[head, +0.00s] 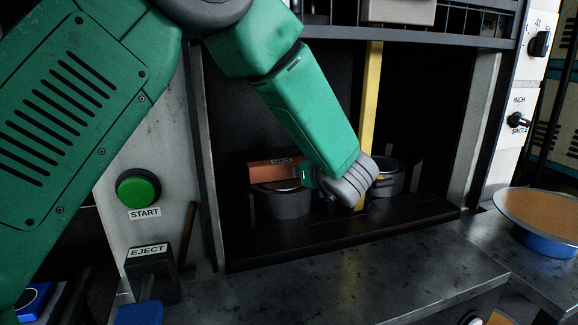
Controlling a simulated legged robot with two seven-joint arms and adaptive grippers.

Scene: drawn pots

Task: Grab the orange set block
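An orange-brown block (272,171) with a dark label on its top edge lies across the rim of a dark grey pot (281,204) inside the machine's dark opening. My green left arm comes in from the left and reaches down into the opening. The grey wrist end of that arm is just right of the block. A small green part of the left gripper (307,178) shows beside the block's right end. The fingers are mostly hidden, so I cannot tell whether they touch the block. My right gripper is not in view.
A second grey pot (386,180) stands to the right, behind the wrist. A yellow upright bar (370,95) is close to the arm. A START button (138,188) and EJECT lever box (150,272) are at left. A blue-based round pan (545,225) stands at right.

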